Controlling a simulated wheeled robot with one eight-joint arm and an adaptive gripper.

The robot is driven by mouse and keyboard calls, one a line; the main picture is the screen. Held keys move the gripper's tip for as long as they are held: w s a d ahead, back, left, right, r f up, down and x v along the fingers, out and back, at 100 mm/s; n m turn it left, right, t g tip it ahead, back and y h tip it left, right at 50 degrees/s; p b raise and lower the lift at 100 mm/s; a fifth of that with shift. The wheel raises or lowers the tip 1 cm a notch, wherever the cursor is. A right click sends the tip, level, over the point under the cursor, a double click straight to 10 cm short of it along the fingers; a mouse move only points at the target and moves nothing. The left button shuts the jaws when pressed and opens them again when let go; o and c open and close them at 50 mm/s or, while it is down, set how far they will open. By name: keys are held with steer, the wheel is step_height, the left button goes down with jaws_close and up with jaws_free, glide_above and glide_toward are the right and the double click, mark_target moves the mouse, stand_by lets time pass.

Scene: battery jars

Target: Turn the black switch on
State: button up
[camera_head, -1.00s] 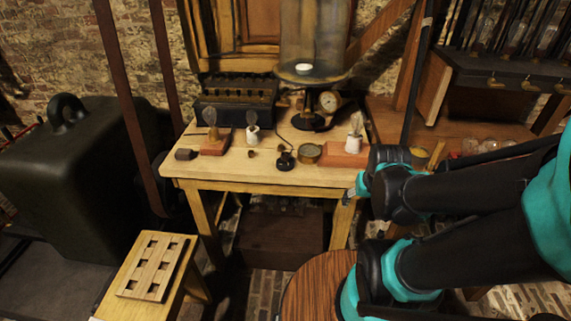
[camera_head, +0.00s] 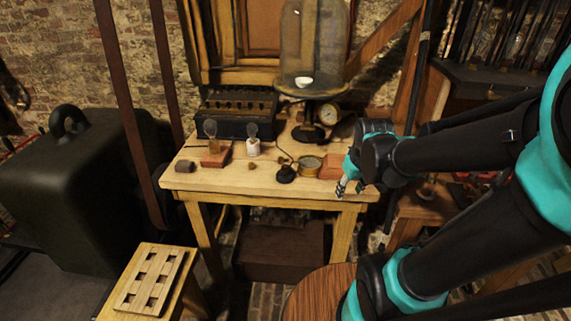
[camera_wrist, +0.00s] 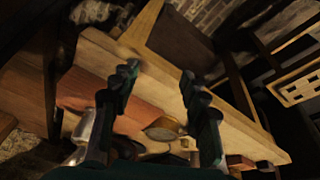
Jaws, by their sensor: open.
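The black switch (camera_head: 286,174) looks like a small round-based black piece near the front middle of the wooden table (camera_head: 240,182), with a thin dark stem above it. My gripper (camera_head: 348,187) is at the table's front right corner, to the right of the switch and apart from it. In the wrist view my gripper (camera_wrist: 159,76) has its two fingers spread with nothing held between them. I cannot make out the switch clearly in the wrist view.
A brass dial (camera_head: 310,163) and a red block (camera_head: 331,165) lie between switch and gripper. Bulbs on stands (camera_head: 253,143) are left of the switch. A glass dome (camera_head: 312,40) stands behind. A slotted wooden board (camera_head: 152,282) is at front left.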

steer(key=w+a+r+n+g, duration=0.2)
steer(key=w+a+r+n, duration=0.75)
steer(key=a+r, duration=0.2)
steer(key=n+g, duration=0.1)
steer(key=n, duration=0.5)
glide_toward(285, 166)
step_height(285, 166, down, 8)
steer(key=shift+w+a+f, duration=0.1)
steer(key=shift+w+f, duration=0.05)
steer(key=shift+f, duration=0.1)
jaws_close()
